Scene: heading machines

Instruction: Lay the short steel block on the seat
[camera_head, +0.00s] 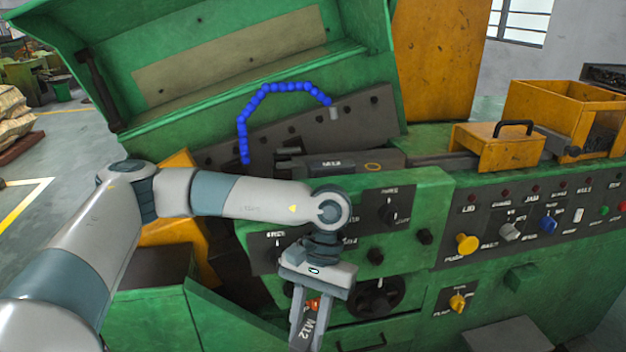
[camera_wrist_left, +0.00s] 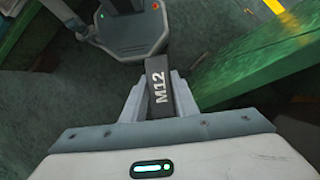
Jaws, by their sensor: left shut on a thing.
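My left gripper (camera_head: 306,312) hangs pointing down in front of the machine's green front panel, its fingers shut on the short steel block (camera_head: 307,332). The block is dark grey with white M12 lettering. In the left wrist view the block (camera_wrist_left: 159,88) stands between the two grey fingers (camera_wrist_left: 160,98) and sticks out past their tips. Above and behind the gripper, a dark die area with a lettered grey block (camera_head: 335,163) lies in the open machine. I cannot tell which surface there is the seat. My right gripper is not in view.
A green cover (camera_head: 215,65) stands open behind the machine bed. A blue segmented hose (camera_head: 265,88) arches over the dark back plate. A yellow handled box (camera_head: 497,146) and a yellow bin (camera_head: 565,112) stand at right. A control panel (camera_head: 540,215) with knobs faces front.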

